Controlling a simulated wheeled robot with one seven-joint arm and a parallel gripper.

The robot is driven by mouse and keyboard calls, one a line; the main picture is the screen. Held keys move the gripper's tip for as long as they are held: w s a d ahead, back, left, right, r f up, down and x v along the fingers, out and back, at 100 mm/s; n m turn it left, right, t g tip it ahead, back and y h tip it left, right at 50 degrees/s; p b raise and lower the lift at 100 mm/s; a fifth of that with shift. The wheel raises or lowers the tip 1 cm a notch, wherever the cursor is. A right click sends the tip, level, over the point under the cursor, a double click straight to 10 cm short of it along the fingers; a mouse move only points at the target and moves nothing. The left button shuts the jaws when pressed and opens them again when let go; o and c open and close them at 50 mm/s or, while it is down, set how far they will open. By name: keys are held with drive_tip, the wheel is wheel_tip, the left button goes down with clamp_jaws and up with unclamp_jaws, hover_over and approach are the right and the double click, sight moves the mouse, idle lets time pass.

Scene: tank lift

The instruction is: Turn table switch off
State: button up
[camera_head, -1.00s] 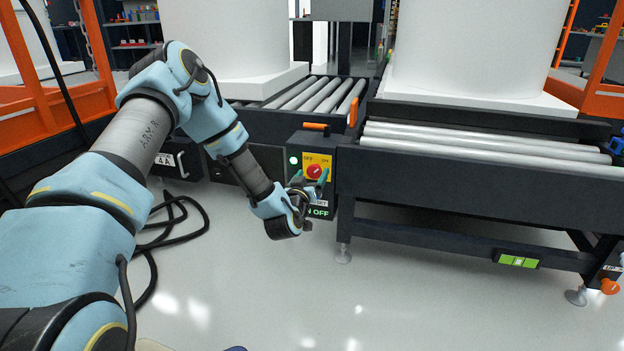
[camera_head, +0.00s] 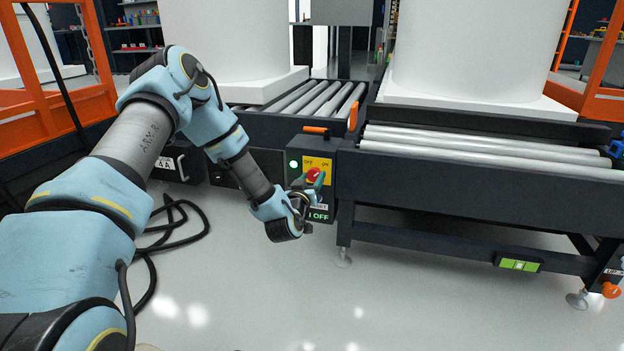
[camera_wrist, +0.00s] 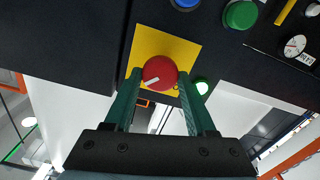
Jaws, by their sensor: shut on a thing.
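The table switch is a round red knob (camera_head: 313,173) on a yellow plate (camera_head: 326,164) marked OFF and ON, on the dark control box (camera_head: 296,150) between the conveyors. In the wrist view, the red knob (camera_wrist: 160,72) sits between my two green fingers, with the yellow plate (camera_wrist: 150,41) behind it. A white mark on the knob points down and left there. My gripper (camera_head: 312,180) is shut on the knob, and it also shows in the wrist view (camera_wrist: 160,79). A pale green lamp (camera_head: 294,164) glows beside the plate. The fingers partly cover the knob in the head view.
A roller conveyor (camera_head: 480,195) stands right of the box, with a large white tank (camera_head: 475,50) on it. Another white tank (camera_head: 235,40) is at the back left. Black cable (camera_head: 165,235) lies on the floor. The floor in front is clear.

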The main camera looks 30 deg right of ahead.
clamp_jaws()
drive_tip(key=n+p, duration=0.2)
drive_tip(key=n, duration=0.2)
drive_tip(key=shift+n, duration=0.4)
drive_tip(key=n+p, duration=0.1)
drive_tip(key=n, duration=0.2)
drive_tip(key=shift+w+a+n, duration=0.1)
drive_tip(key=shift+n, duration=0.2)
drive_tip(key=n+p, duration=0.1)
drive_tip(key=n, duration=0.4)
drive_tip(key=shift+f, duration=0.1)
drive_tip(key=shift+n+p, duration=0.3)
drive_tip(key=shift+n, duration=2)
